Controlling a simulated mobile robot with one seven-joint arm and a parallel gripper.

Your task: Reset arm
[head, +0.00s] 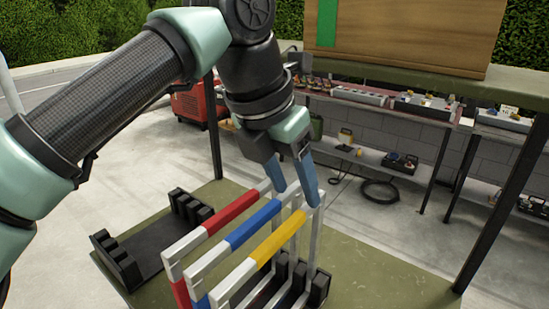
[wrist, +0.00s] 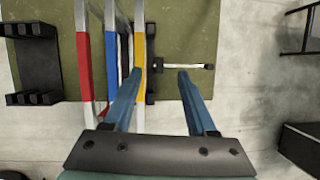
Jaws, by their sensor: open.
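My gripper (head: 298,196) is open above the far ends of three upright metal frames, and it also shows in the wrist view (wrist: 160,72). The frames stand side by side and carry red (head: 231,215), blue (head: 253,225) and yellow (head: 281,239) bands. In the wrist view the left finger overlaps the yellow-banded frame (wrist: 139,50); I cannot tell whether they touch. No frame is clasped between the fingers. A thin rod with a dark tip (wrist: 190,66) shows beyond the gap between the fingers.
The frames stand in a black slotted rack (head: 317,288) on a green tabletop (head: 385,285). An empty black rack (head: 125,264) stands to the left. A dark post (head: 503,205) and a shelf with a wooden box (head: 405,35) are at the right and back. The tabletop's right side is clear.

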